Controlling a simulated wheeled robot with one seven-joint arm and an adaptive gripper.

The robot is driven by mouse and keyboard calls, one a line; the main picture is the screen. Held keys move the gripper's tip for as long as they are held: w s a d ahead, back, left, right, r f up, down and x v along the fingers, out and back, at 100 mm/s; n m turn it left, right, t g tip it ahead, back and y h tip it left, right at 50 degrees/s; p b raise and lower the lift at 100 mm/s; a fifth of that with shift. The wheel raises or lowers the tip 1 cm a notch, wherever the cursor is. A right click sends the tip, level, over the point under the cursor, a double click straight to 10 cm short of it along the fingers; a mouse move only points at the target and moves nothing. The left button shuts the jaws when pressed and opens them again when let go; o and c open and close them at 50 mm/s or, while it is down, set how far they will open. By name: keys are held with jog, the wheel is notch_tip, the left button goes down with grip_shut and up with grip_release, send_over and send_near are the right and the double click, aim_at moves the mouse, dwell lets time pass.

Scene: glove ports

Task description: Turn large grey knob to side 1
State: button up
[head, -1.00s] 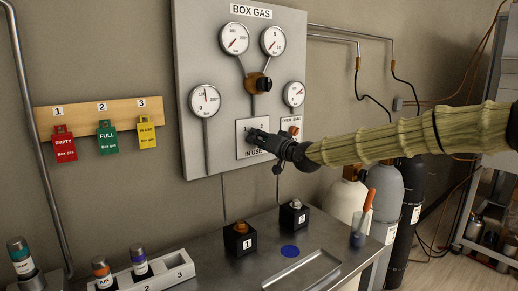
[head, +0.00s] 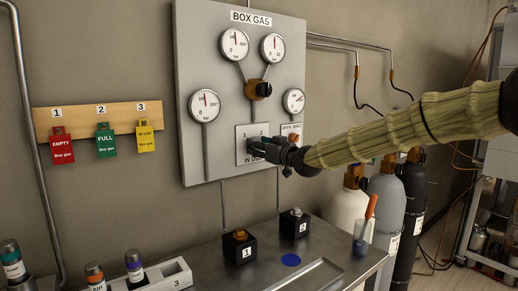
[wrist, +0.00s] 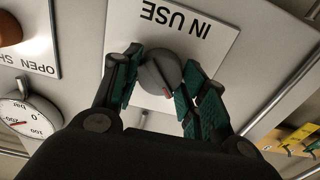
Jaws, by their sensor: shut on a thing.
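The large grey knob (wrist: 158,72) sits on the white IN USE plate (wrist: 207,38) and carries a red mark, which points down and slightly right in the upside-down wrist view. My gripper (wrist: 160,80) is shut on the knob, with one green-padded finger on each side of it. In the head view my gripper (head: 252,151) reaches the plate (head: 241,139) from the right and hides most of the knob. The numbers on the plate are mostly covered or too small to read.
Above is a smaller black knob on an orange fitting (head: 259,89), with several gauges around it. An orange OPEN/SHUT handle (head: 294,139) is close beside my wrist. A steel bench (head: 330,242) with numbered black blocks (head: 239,248) stands below.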

jog(key=shift+f, duration=0.25)
jog(key=o, duration=1)
jog(key=shift+r, duration=0.1)
jog(key=shift+o, duration=0.3)
jog(key=shift+r, duration=0.1)
jog(key=shift+s+d, duration=0.1)
jog(key=v, duration=1.1)
jog(key=shift+s+d, duration=0.2)
jog(key=shift+s, duration=0.15)
